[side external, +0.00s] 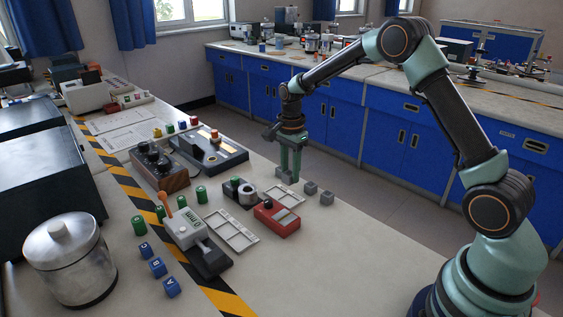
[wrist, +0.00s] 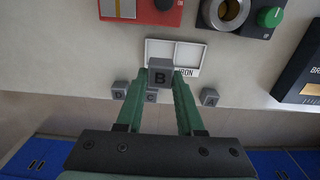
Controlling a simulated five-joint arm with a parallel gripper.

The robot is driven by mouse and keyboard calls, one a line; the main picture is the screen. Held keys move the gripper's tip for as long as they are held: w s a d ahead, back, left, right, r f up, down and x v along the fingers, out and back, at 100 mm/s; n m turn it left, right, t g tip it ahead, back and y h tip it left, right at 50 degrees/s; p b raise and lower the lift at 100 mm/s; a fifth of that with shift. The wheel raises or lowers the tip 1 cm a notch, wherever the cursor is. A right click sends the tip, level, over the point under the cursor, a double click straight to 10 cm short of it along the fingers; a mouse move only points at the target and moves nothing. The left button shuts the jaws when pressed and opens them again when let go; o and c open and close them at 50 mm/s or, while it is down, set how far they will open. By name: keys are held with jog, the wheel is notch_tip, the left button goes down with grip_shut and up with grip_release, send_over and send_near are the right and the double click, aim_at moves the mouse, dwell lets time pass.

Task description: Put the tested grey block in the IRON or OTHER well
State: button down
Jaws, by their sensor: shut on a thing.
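My gripper (wrist: 160,75) is shut on a grey block marked B (wrist: 160,77). In the side view my gripper (side external: 289,172) points down close above the bench, near its edge. It cannot be told there whether the block is clear of the bench. A white two-well tray (wrist: 192,47) lies just beyond the block in the wrist view, with the word IRON (wrist: 187,73) on its near right edge. Block B covers part of the tray's near edge, and no OTHER label can be read. In the side view the tray (side external: 288,195) looks empty.
Grey blocks D (wrist: 119,90), C (wrist: 152,98) and A (wrist: 210,97) stand around my fingers. A red device (wrist: 150,10) and a ring device (wrist: 236,12) lie beyond the tray. The bench edge is close on the near side in the wrist view.

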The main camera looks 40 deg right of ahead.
aim_at(290, 201)
jog(key=shift+f, duration=2.95)
jog(key=shift+f, duration=0.35)
jog(key=shift+c, duration=0.7)
grip_release()
jog(key=shift+r, duration=4)
